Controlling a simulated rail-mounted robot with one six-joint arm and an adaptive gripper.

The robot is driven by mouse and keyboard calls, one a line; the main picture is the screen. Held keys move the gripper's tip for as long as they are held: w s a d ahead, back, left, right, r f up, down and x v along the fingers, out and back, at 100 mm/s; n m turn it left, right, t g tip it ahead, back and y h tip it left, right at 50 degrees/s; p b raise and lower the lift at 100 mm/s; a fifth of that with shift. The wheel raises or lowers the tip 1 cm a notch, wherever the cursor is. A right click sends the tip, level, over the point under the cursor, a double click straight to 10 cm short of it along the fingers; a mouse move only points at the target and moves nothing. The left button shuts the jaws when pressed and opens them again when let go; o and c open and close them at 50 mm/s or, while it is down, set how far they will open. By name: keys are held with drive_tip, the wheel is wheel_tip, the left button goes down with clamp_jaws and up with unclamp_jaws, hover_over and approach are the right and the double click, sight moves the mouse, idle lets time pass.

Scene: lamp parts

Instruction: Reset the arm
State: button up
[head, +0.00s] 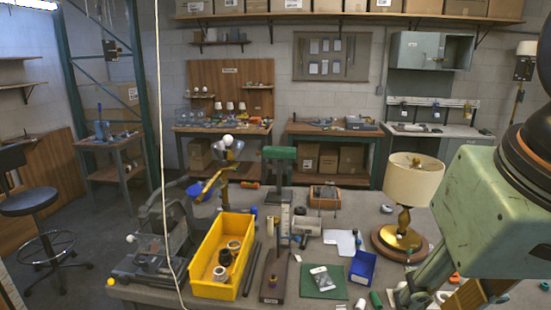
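My green arm (500,215) fills the right side of the head view, close to the camera. I cannot make out my gripper's fingers in this view, so its hold is not shown. A table lamp (413,185) with a cream shade and brass stem stands upright on a round wooden base, left of my arm. A yellow bin (203,268) on the table holds several round parts. A blue and brass desk lamp (215,180) stands behind the bin.
The grey workbench (345,210) is crowded. It carries a blue bin (362,268), a green mat (322,283), a grey clamp-like fixture (165,245) and a green-topped press (279,165). A stool (38,210) stands on the floor at the left. Other benches line the back wall.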

drive_tip(key=shift+s+d+f+n, duration=0.1)
drive_tip(key=shift+s+f+n, duration=0.15)
drive_tip(key=shift+s, duration=0.5)
drive_tip(key=shift+s+d+f+n, duration=0.1)
drive_tip(key=shift+s+n, duration=0.15)
drive_tip(key=shift+s, duration=0.45)
idle(0.9)
